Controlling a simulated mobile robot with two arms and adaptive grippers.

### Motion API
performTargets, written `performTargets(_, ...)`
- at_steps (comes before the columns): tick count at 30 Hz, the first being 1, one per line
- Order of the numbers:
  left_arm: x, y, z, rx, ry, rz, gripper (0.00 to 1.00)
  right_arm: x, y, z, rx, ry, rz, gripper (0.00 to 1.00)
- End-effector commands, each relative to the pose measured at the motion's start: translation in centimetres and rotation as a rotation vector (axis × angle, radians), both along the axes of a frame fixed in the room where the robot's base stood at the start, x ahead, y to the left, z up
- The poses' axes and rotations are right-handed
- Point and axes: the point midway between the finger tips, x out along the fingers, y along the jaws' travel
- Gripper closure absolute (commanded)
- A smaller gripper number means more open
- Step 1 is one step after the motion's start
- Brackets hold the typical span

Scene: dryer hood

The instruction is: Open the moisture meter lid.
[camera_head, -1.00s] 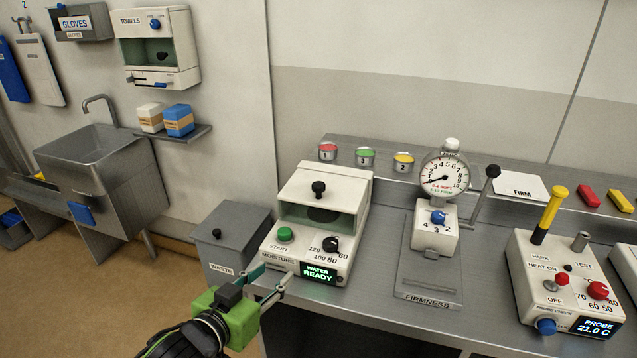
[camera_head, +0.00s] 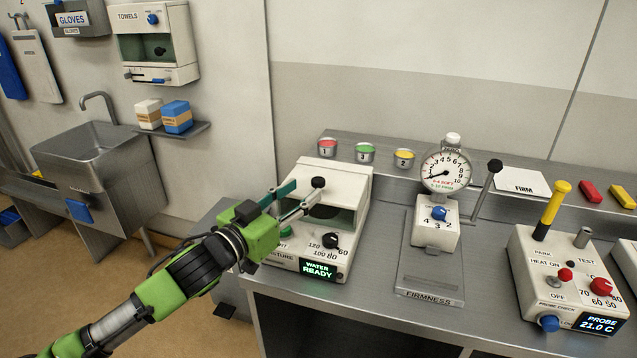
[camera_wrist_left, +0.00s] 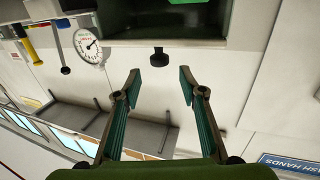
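The white moisture meter (camera_head: 348,228) stands on the bench, its display reading WATER READY. Its lid (camera_head: 342,176) is down, with a black knob (camera_head: 318,182) at the front edge. My left gripper (camera_head: 303,196) is open and empty in front of the lid, its fingertips close to the knob. In the left wrist view, the knob (camera_wrist_left: 159,58) lies between the two spread fingers (camera_wrist_left: 160,82), just beyond their tips; no contact shows. My right gripper is not in view.
The firmness tester (camera_head: 436,234) with its lever stands right of the meter, and the probe unit (camera_head: 560,280) is farther right. Several small cups (camera_head: 365,153) sit on the shelf behind.

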Motion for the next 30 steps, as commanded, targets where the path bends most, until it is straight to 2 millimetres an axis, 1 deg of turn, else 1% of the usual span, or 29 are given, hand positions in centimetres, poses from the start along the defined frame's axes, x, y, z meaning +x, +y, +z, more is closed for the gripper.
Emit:
performTargets(1, 0.9, -0.7, -0.1, -0.001, -0.003, 0.000, 0.62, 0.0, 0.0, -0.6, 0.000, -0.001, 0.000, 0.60)
performTargets(3, 2.1, -1.5, -0.1, 0.000, -0.004, 0.000, 0.62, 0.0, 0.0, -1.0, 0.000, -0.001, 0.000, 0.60)
performTargets(6, 3.5, -2.5, -0.2, 0.000, -0.003, 0.000, 0.62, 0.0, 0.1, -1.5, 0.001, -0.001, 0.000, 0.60)
performTargets(10, 4.8, -3.5, -0.1, 0.000, -0.001, 0.000, 0.62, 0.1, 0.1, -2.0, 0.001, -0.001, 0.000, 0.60)
performTargets(15, 5.6, -4.1, -0.1, 0.000, 0.000, 0.000, 0.62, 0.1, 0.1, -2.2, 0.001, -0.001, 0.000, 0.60)
performTargets(23, 5.7, -4.2, 0.0, 0.001, 0.001, 0.000, 0.62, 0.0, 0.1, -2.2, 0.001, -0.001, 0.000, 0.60)
performTargets(24, 5.7, -4.2, 0.0, 0.001, 0.001, 0.000, 0.65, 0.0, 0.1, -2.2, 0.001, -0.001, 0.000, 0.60)
performTargets(26, 5.7, -4.2, 0.0, 0.001, 0.001, 0.000, 0.80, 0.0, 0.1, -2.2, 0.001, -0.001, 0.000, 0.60)
performTargets(27, 5.7, -4.2, 0.0, 0.001, 0.001, 0.000, 0.91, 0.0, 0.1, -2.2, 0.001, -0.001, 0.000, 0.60)
performTargets(28, 5.7, -4.2, 0.0, 0.001, 0.001, 0.000, 0.99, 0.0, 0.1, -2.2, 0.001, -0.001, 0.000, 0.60)
performTargets(30, 5.7, -4.2, 0.0, 0.001, 0.001, 0.000, 1.00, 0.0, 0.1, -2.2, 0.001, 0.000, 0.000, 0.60)
